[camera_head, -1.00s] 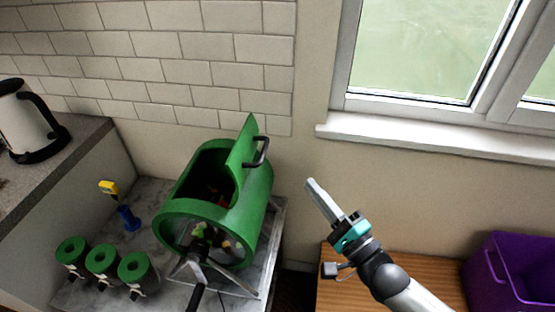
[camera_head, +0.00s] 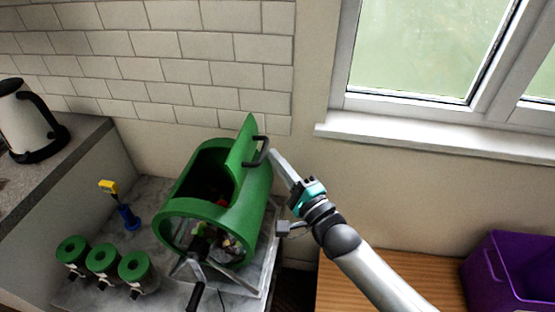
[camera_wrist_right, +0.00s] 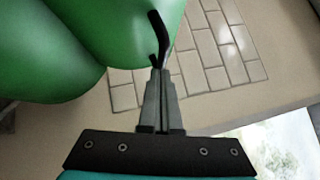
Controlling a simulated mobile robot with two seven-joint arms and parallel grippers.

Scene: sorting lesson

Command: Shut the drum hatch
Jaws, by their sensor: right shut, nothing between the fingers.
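A green drum (camera_head: 245,215) stands on a metal frame on the grey counter, and it also fills the upper left of the right wrist view (camera_wrist_right: 50,50). Its hatch (camera_head: 242,150) stands up, open, and the opening shows some reddish contents inside. A dark handle (camera_head: 262,153) sticks out from the hatch's right side; in the right wrist view the handle (camera_wrist_right: 160,35) is just beyond the fingertips. My right gripper (camera_head: 273,155) is shut and empty, its tips close beside the handle. I cannot tell whether they touch. My left gripper is not in view.
Several green-topped containers (camera_head: 103,259) and a blue and yellow object (camera_head: 127,217) stand left of the drum. A kettle (camera_head: 30,120) is at the far left. A purple crate (camera_head: 510,270) sits on the wooden surface (camera_head: 345,285) at right. A window sill (camera_head: 430,140) is behind.

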